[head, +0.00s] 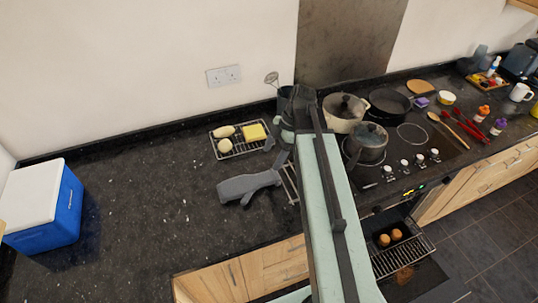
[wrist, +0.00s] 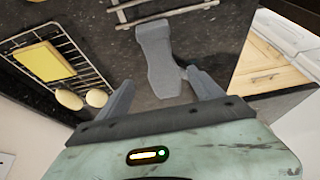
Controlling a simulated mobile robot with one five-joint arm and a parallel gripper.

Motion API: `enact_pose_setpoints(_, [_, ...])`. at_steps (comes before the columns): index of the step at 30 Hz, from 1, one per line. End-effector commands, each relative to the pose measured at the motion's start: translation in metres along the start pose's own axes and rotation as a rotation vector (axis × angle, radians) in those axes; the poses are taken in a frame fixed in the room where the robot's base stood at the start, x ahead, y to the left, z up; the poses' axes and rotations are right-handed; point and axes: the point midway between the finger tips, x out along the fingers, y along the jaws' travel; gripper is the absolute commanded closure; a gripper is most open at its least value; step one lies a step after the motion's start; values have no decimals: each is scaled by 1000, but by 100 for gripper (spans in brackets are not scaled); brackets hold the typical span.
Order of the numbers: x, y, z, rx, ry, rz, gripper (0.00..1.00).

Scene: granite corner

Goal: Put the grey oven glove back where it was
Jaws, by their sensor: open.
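The grey oven glove (head: 248,186) lies flat on the dark granite counter, left of my arm. In the wrist view the glove (wrist: 157,58) lies ahead of my gripper (wrist: 160,78), its near end showing between the two open fingers. The fingers do not close on it; whether they touch it I cannot tell.
A wire rack (head: 238,151) with a yellow block and pale oval items stands behind the glove. Another wire rack (head: 291,183) is to its right. Pots (head: 368,143) stand on the hob. A blue cool box (head: 62,215) is far left; the counter between is clear.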

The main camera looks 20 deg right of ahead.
Motion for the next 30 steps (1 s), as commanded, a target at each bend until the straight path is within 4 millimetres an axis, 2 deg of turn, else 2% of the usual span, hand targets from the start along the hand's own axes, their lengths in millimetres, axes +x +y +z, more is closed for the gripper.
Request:
enact_pose_setpoints(4, [3,-2,-2,36,-10,-3,24])
enact_pose_setpoints(7, [13,-7,-15,209,-56,-10,24])
enact_pose_setpoints(11, [31,-19,-39,620,-169,20,24])
enact_pose_setpoints(15, [46,-31,-62,1074,-272,129,24])
enact_pose_setpoints(19, [54,-38,-75,1374,-311,242,24])
enact_pose_setpoints(24, [56,-40,-80,1538,-319,315,24])
enact_pose_setpoints(30, [56,-39,-80,1550,-317,319,24])
